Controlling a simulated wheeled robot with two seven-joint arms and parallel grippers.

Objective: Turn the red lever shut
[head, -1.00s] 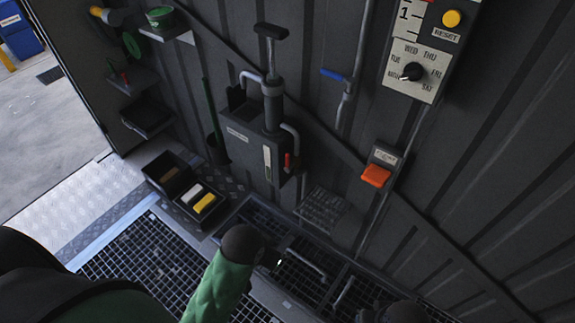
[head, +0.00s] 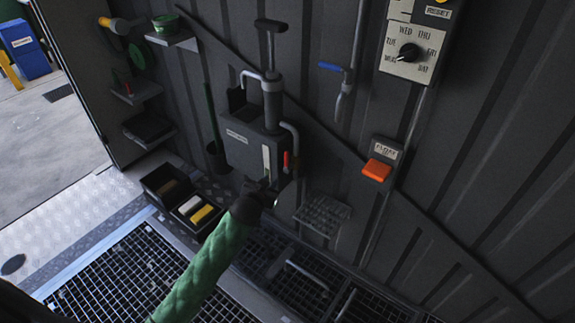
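The red lever (head: 286,160) is a small upright red handle on the right side of the grey pump box (head: 238,150), which is fixed to the wall. My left gripper (head: 267,184), at the end of the green-sleeved arm, is just below and left of the red lever, in front of the lower edge of the box. A gap seems to lie between its fingertips and the lever. The fingers are dark and small, so their opening cannot be made out. My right gripper is not in view.
A blue-handled valve (head: 331,67) and an orange paddle (head: 377,170) are on the wall to the right. A day dial (head: 408,53) is above. Black bins (head: 168,186) with blocks stand on the left. Floor grating (head: 130,275) lies below; a doorway is open at left.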

